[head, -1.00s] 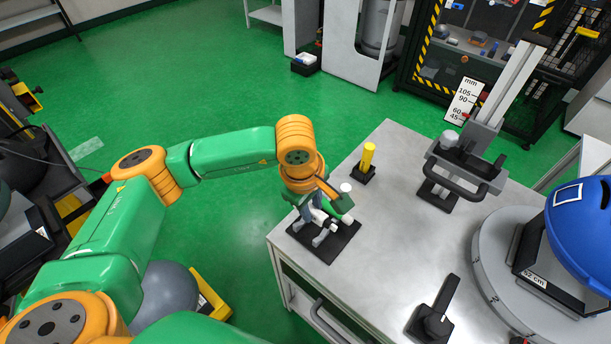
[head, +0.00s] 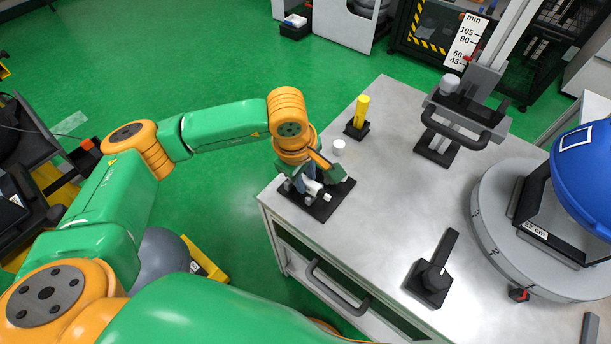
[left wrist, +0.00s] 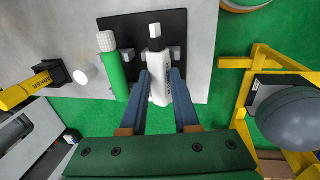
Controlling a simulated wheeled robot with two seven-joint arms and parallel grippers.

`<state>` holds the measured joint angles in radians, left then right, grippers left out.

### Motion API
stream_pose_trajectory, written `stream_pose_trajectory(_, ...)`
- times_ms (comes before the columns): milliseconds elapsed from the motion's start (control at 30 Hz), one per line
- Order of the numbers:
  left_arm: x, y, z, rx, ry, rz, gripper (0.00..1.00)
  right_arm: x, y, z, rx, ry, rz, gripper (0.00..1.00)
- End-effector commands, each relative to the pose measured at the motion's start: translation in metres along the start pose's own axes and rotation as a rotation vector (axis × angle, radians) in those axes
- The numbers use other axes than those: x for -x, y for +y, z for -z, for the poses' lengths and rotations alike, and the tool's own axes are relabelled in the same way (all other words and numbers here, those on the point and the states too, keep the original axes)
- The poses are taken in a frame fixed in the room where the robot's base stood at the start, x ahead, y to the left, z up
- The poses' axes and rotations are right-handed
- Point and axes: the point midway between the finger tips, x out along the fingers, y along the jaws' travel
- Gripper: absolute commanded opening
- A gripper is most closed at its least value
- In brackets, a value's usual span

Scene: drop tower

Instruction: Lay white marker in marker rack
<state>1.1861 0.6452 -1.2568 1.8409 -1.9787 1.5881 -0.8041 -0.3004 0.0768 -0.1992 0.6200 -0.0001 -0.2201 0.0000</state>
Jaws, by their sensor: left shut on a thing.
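The white marker (left wrist: 160,62) has a dark ring and a white cap end. My left gripper (left wrist: 158,78) is shut on it, and the marker also shows in the head view (head: 316,188). The marker rack is a black plate (left wrist: 122,24) with grey supports, at the table's near left corner in the head view (head: 323,211). The held marker is over the rack, beside a green marker (left wrist: 115,72) with a white cap. I cannot tell whether the white marker touches the supports. My gripper hides part of the rack in the head view. My right gripper is not in view.
A small white cylinder (head: 339,148) and a yellow post (head: 361,112) on a black base stand near the rack. A grey fixture with a dark handle (head: 456,130) stands farther right. A black lever block (head: 433,275) is at the front. The table middle is clear.

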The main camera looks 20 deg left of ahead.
Motion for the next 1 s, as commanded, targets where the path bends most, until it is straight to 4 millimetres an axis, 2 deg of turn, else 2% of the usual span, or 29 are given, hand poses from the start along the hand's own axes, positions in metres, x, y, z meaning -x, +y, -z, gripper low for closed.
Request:
stream_pose_trajectory(200, -0.0029, -0.0005, 0.0001, 0.0, 0.0, -0.001, 0.0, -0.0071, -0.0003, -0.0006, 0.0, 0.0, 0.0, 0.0)
stream_pose_trajectory(467, -0.0018, -0.0005, 0.0001, 0.0, 0.0, 0.0, 0.0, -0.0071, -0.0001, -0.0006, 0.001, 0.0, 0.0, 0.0)
stream_pose_trajectory(500, -0.0018, -0.0005, 0.0001, 0.0, 0.0, 0.0, 0.38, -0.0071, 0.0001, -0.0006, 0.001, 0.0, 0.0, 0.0)
stream_pose_trajectory(600, -0.0018, -0.0006, 0.0001, 0.0, 0.0, 0.0, 0.64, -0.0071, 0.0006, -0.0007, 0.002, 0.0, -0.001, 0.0)
stream_pose_trajectory(1000, -0.0019, -0.0006, 0.0001, 0.0, 0.0, 0.0, 0.64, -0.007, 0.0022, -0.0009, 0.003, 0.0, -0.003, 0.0)
